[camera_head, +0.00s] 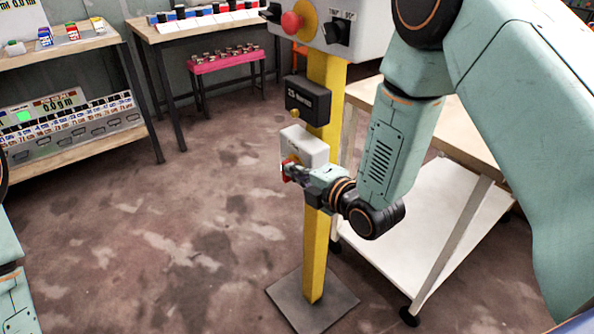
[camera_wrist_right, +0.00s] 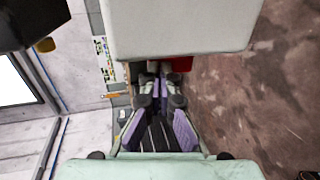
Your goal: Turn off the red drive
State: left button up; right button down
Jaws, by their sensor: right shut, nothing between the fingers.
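A white box (camera_head: 306,148) with a red part (camera_head: 289,164) on its front is mounted on a yellow post (camera_head: 316,245). My right gripper (camera_head: 293,172) is shut and empty, with its fingertips at the red part, just below the white box. In the right wrist view the white box (camera_wrist_right: 180,28) fills the top middle, with a bit of the red part (camera_wrist_right: 180,63) under its edge. The closed fingers (camera_wrist_right: 150,82) point toward it there. I cannot tell whether they touch the red part. My left gripper is out of view.
Above on the post are a black box (camera_head: 307,101) and a grey control box (camera_head: 345,28) with a red button (camera_head: 291,22) and a black knob (camera_head: 336,31). A white-shelved table (camera_head: 440,215) stands close behind my right arm. The floor on the left is clear.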

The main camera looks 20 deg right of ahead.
aim_at(287, 163)
jog(key=g+p, duration=0.1)
jog(key=p, duration=0.2)
jog(key=w+r+g+h+p, duration=0.1)
jog(key=g+p, duration=0.1)
jog(key=p, duration=0.1)
jog(key=g+p, duration=0.1)
jog(key=p, duration=0.1)
jog(key=shift+w+a+r+h+p, duration=0.25)
jog(key=shift+w+a+h+p, duration=0.05)
jog(key=shift+w+h+p, duration=0.1)
dwell(0.5)
jog(key=shift+w, duration=0.1)
jog(key=shift+w+a+r+p, duration=0.1)
jog(key=shift+w+a+p, duration=0.1)
jog(key=shift+w+p, duration=0.2)
dwell(0.4)
jog(key=shift+w+a, duration=0.3)
jog(key=shift+w, duration=0.6)
dwell(0.4)
jog(key=shift+r+p, duration=0.45)
jog(key=shift+r, duration=0.25)
